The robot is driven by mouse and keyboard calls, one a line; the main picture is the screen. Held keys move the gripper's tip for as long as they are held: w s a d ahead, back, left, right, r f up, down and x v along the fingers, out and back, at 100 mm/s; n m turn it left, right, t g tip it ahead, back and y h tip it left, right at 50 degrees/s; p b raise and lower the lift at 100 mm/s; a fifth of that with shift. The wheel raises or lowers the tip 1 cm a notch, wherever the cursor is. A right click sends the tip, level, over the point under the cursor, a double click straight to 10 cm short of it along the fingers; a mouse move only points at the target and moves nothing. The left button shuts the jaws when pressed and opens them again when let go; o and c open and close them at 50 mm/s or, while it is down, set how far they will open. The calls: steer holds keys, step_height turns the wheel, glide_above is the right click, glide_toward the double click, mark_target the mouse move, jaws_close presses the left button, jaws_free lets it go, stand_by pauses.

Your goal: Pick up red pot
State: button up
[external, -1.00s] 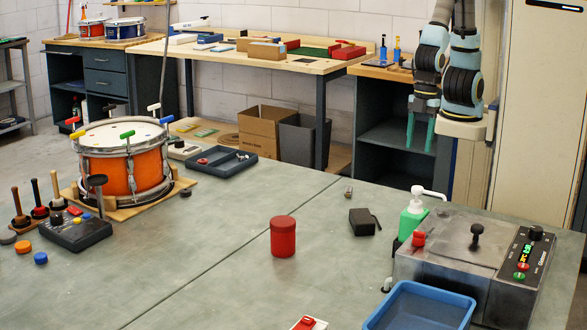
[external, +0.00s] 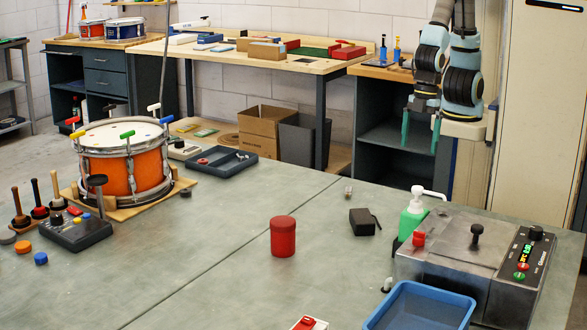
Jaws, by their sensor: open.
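The red pot (external: 283,237) is a short red cylinder with a lid-like top band. It stands upright on the grey-green bench, near the middle of the external view. My gripper (external: 420,138) hangs at the upper right, beyond the bench's far edge, with its two green fingers pointing down. The fingers are apart and nothing is between them. My gripper is well away from the pot, up and to the right of it in the picture.
A black box (external: 363,222), a green pump bottle (external: 411,222), a metal machine (external: 470,262) and a blue tray (external: 420,308) are right of the pot. An orange drum (external: 125,170) stands at left. Bench around the pot is clear.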

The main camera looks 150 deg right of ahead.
step_height(320, 180, up, 5)
steer(key=w+f+m+t+y+b, duration=0.1)
steer(key=w+f+m+y+b, duration=0.3)
steer(key=w, duration=0.6)
steer(key=w+f+m+t+y+b, duration=0.1)
steer(key=w+f+m+t+b, duration=0.1)
steer(key=w+m+b, duration=0.45)
steer(key=w+f+m+t+y+b, duration=0.1)
steer(key=w+f+m+y+b, duration=0.15)
steer(key=w+m, duration=0.7)
steer(key=w+d+r+m+t+y+b, duration=0.1)
steer(key=w+d+r+m+t+b, duration=0.3)
steer(key=w+d, duration=0.45)
steer(key=w+d+r+m+t+y+b, duration=0.15)
steer(key=w+d+r+m+t, duration=0.35)
steer(key=d, duration=0.6)
steer(key=n, duration=0.1)
glide_toward(283, 237)
steer(key=p+x, duration=0.1)
steer(key=x, duration=0.3)
steer(key=shift+w+r, duration=0.15)
steer(key=shift+p+x, duration=0.65)
steer(key=shift+x, duration=2.25)
